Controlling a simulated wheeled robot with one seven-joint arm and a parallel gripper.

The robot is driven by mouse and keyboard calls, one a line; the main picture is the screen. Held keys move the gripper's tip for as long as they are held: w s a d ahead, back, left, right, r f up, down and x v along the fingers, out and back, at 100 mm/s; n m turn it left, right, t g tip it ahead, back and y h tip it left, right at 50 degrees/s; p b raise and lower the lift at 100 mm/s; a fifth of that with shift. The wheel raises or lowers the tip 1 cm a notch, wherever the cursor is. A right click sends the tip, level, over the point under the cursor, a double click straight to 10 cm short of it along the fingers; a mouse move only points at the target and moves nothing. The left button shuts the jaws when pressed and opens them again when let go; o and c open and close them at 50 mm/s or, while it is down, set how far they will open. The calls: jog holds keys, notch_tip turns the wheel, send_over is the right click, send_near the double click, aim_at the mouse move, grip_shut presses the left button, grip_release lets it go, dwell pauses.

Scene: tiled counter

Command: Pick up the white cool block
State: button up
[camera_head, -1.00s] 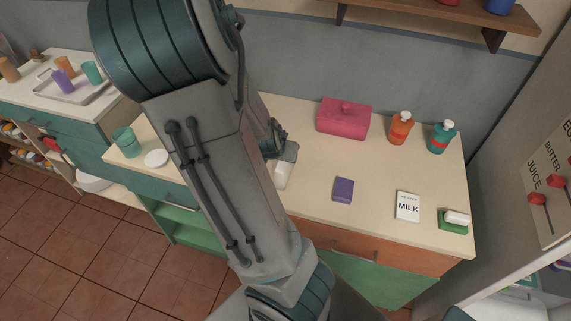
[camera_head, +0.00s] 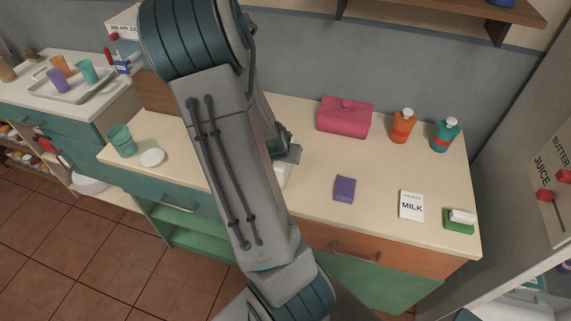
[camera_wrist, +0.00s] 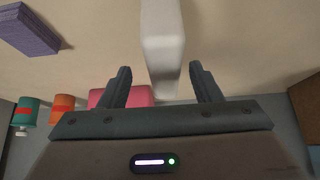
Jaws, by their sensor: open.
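The white cool block (camera_wrist: 162,42) lies on the counter. In the wrist view it reaches from the top edge down to between the tips of my gripper (camera_wrist: 160,82). My gripper is open, with one finger on each side of the block's near end, and gaps show on both sides. I cannot tell whether the fingers are low enough to touch the counter. In the head view my arm hides most of the block, and only a white sliver (camera_head: 284,178) shows beside the arm, below my gripper (camera_head: 290,153).
A pink box (camera_head: 344,117), an orange bottle (camera_head: 402,126) and a teal bottle (camera_head: 444,135) stand behind. A teal cup (camera_head: 122,141) stands left.

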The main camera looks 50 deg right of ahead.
jog(key=shift+w+d+f+p, duration=0.25)
jog(key=shift+w+d+f, duration=0.15)
jog(key=shift+d+f, duration=0.2)
jog(key=shift+w+d+f+p, duration=0.2)
jog(key=shift+w+d+f, duration=0.25)
jog(key=shift+f, duration=0.2)
jog(key=shift+x, duration=0.8)
jog(key=shift+c, duration=0.4)
grip_shut()
